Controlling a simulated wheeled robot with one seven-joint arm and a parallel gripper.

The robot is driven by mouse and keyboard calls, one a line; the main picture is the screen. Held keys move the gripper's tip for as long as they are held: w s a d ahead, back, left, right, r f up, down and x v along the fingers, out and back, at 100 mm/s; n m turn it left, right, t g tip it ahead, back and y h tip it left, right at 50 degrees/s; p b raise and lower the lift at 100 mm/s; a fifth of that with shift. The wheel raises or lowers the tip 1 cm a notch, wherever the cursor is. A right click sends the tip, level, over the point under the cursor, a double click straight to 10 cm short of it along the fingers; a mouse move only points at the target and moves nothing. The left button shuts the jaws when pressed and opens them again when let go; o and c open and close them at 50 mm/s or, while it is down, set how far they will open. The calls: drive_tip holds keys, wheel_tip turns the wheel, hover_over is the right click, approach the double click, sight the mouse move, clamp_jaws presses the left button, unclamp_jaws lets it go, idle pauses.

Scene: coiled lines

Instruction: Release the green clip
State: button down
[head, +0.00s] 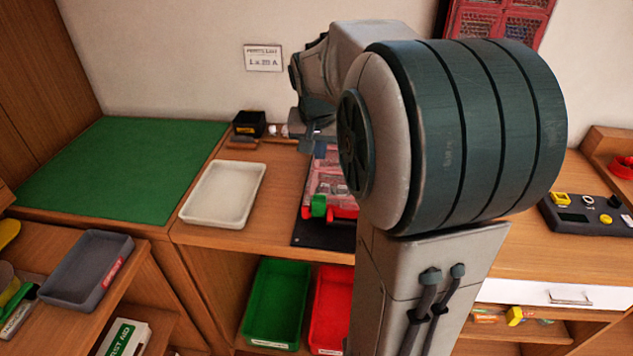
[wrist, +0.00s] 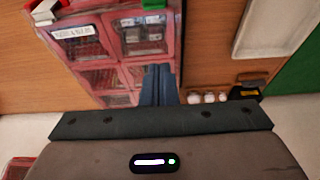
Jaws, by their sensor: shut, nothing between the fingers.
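A green clip (head: 319,206) sits at the front edge of a clear box with pink-red edges (head: 328,180). In the wrist view the green clip (wrist: 153,4) is cut off by the top edge. A red clip (head: 345,212) is beside it on the same edge, partly hidden by my arm in the head view. My gripper (wrist: 158,84) is shut and empty, its fingers over the far part of the box, apart from the green clip. In the head view my gripper (head: 308,145) is small and partly hidden.
A white tray (head: 222,194) is left of the box, and a green mat (head: 120,168) lies further left. A small black bin (head: 249,123) stands at the back. Green (head: 275,305) and red (head: 332,310) bins are below. A control panel (head: 588,215) is at right.

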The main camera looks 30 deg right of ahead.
sight(320, 193)
drive_tip(key=x, duration=1)
drive_tip(key=shift+f+p, duration=0.15)
drive_tip(key=shift+p, duration=0.15)
drive_tip(key=s, duration=0.1)
drive_tip(key=s+a, duration=0.1)
drive_tip(key=a, duration=0.1)
drive_tip(key=shift+s+r+p, duration=0.25)
drive_tip(key=shift+s+p, duration=0.1)
drive_tip(key=shift+s, duration=0.05)
drive_tip(key=shift+s+a+f, duration=0.1)
drive_tip(key=shift+s+a, duration=0.1)
drive_tip(key=shift+s, duration=0.05)
drive_tip(key=shift+f+b, duration=0.15)
drive_tip(key=shift+b, duration=0.4)
drive_tip(key=shift+s+b, duration=0.1)
drive_tip(key=shift+b, duration=0.2)
